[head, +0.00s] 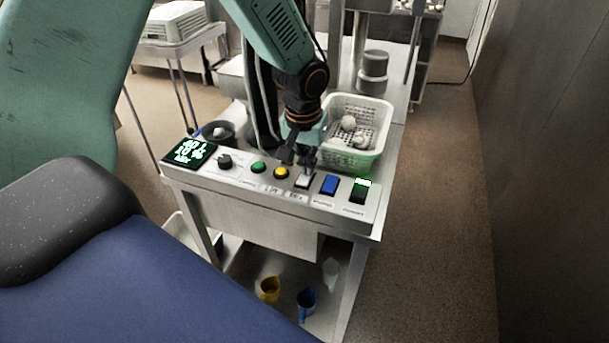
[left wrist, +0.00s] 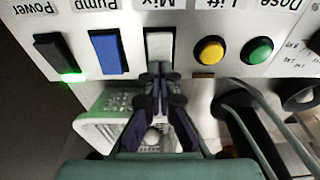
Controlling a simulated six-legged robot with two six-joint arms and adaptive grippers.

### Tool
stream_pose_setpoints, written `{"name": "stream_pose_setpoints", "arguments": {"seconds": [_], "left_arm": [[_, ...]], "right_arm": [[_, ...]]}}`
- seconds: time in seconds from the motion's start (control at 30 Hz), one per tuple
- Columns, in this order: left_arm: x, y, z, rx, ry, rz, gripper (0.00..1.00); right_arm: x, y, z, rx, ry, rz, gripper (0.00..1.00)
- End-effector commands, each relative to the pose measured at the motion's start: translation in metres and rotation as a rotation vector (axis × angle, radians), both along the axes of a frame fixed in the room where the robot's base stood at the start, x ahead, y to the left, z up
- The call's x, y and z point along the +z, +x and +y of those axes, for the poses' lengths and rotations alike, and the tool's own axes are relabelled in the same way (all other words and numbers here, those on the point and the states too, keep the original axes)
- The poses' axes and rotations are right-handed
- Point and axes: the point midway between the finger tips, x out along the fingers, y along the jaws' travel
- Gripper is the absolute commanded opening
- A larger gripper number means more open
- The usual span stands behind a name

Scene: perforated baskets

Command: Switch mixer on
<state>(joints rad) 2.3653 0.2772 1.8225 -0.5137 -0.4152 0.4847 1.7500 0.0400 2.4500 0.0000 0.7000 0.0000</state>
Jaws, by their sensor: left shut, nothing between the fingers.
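The control panel (head: 250,179) runs along the front edge of a metal cart. The white Mix switch (head: 303,183) sits between the yellow button and the blue switch; it also shows in the left wrist view (left wrist: 159,44), unlit. My left gripper (head: 309,158) is shut and empty, pointing down at the Mix switch. In the left wrist view its closed fingertips (left wrist: 160,69) overlap the lower edge of the white switch; I cannot tell if they press it. My right gripper is not in view.
Beside the Mix switch are the yellow Lift button (left wrist: 210,50), green Dose button (left wrist: 258,50), blue Pump switch (left wrist: 107,51) and black Power switch (left wrist: 54,53), lit green. A white perforated basket (head: 370,160) with pale round items stands behind the panel. The right floor is clear.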

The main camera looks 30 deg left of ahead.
Motion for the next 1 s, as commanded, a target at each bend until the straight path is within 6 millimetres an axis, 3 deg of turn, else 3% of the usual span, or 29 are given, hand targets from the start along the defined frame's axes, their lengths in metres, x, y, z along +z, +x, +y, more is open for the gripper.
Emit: {"name": "stream_pose_setpoints", "arguments": {"seconds": [0.23,1.0], "left_arm": [[0.002,-0.002,0.0,0.0,-0.001,0.007,0.0],[0.056,-0.001,0.0,0.0,-0.001,0.004,0.0]], "right_arm": [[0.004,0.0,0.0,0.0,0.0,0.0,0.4],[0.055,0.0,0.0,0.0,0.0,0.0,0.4]]}}
